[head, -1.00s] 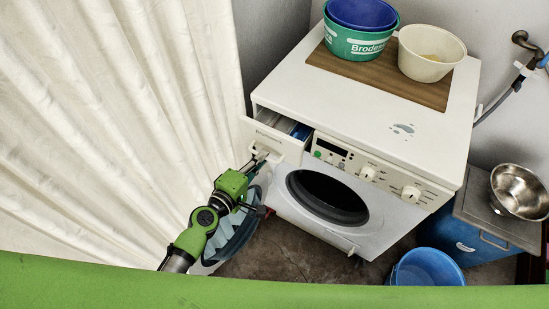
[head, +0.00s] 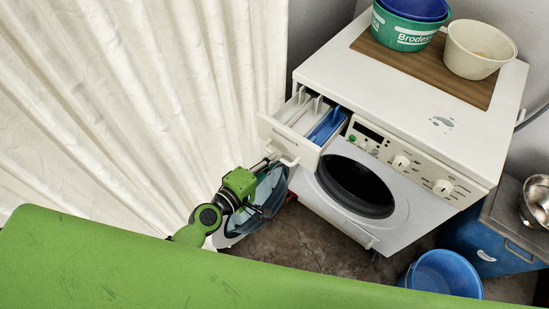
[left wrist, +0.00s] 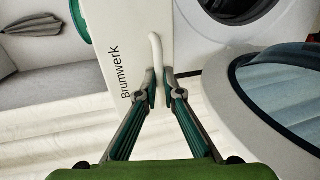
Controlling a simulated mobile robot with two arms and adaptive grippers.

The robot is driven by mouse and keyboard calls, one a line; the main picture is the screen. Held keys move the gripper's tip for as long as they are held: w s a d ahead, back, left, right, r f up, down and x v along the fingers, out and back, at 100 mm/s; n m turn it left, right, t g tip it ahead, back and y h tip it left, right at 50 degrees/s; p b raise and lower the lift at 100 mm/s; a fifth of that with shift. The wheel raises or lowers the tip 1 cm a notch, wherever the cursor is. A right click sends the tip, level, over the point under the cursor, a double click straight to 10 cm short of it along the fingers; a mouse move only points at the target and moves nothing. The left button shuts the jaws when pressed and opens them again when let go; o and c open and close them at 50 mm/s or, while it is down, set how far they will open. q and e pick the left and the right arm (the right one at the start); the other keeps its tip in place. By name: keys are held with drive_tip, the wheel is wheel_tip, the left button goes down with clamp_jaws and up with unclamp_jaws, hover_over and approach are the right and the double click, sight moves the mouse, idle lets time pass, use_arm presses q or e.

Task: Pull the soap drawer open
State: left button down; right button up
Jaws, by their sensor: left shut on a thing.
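The soap drawer (head: 287,143) is a white drawer at the upper left of the washing machine's front. It stands well out, and its inner compartments and a blue insert (head: 327,126) show. In the left wrist view its front panel (left wrist: 118,45) bears the word "Brumwerk", and a white curved handle (left wrist: 156,50) sticks out from it. My left gripper (head: 268,162) is at the drawer's front. In the left wrist view its two fingers (left wrist: 160,88) are closed around the lower end of the handle. My right gripper is not in view.
The washing machine (head: 420,110) has a dark open round door hole (head: 355,186); its glass door (head: 262,195) is swung out beside my left arm. A blue bucket (head: 445,272) stands on the floor at right. A white curtain (head: 150,90) hangs at left. Tubs stand on top.

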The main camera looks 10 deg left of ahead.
use_arm(q)
drive_tip(key=c, duration=2.2)
unclamp_jaws()
drive_tip(key=shift+o, duration=0.2)
drive_tip(key=v, duration=1.2)
